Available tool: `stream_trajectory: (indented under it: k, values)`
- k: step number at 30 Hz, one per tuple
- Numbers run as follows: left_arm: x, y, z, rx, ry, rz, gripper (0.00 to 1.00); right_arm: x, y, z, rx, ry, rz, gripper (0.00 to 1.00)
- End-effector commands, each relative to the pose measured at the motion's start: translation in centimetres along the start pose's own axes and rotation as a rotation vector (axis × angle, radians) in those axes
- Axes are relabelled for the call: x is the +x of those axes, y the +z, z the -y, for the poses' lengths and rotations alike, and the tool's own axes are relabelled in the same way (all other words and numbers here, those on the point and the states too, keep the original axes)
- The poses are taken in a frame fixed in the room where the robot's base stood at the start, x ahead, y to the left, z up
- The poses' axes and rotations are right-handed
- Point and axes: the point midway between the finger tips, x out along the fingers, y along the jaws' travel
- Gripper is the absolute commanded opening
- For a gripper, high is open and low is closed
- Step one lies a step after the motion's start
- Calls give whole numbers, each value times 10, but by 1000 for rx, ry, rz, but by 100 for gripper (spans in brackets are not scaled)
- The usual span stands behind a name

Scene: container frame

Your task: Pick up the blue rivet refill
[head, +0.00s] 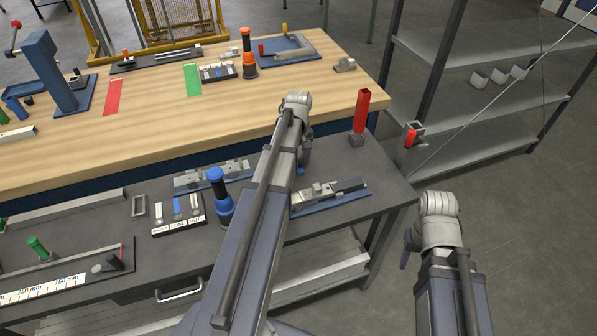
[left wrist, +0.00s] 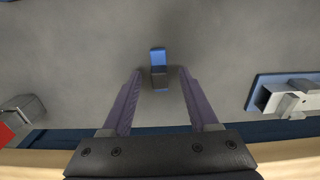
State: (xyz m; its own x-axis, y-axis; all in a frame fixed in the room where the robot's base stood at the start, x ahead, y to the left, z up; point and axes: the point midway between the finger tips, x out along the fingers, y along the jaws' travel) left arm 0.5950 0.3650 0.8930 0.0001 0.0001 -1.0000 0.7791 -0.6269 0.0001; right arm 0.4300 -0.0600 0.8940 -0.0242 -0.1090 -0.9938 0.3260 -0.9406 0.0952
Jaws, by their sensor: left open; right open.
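The blue rivet refill (left wrist: 158,56) looks like a small upright blue block in a dark holder. In the left wrist view it is ahead of and between my two open fingers, and I see no contact. In the head view only a small blue patch (head: 300,171) shows beside my left arm, which hides the rest. My left gripper (head: 306,157) is open and empty over the dark grey table, fingers pointing down; its fingers also show in the left wrist view (left wrist: 158,103). My right gripper (head: 405,259) is off the table's right end, apart from everything.
A red block (head: 362,108) stands in a grey holder at the right. Clamp fixtures on blue plates (head: 356,196) lie on both sides of my left arm. A blue-and-black tool (head: 218,195) stands left of it. The wooden bench (head: 330,100) rises behind.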

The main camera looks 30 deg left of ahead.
Motion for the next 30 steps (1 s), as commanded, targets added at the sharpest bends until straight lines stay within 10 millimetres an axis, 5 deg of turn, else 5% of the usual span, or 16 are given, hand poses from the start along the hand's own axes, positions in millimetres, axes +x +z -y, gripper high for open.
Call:
stream_trajectory:
  k: [10,26,30]
  values:
    - [9,0,0,1,0,0,60,9,0,1,0,0,0,50]
    - [9,0,0,1,0,0,0,9,0,1,0,0,0,50]
    - [9,0,0,1,0,0,0,9,-1,1,0,0,0,50]
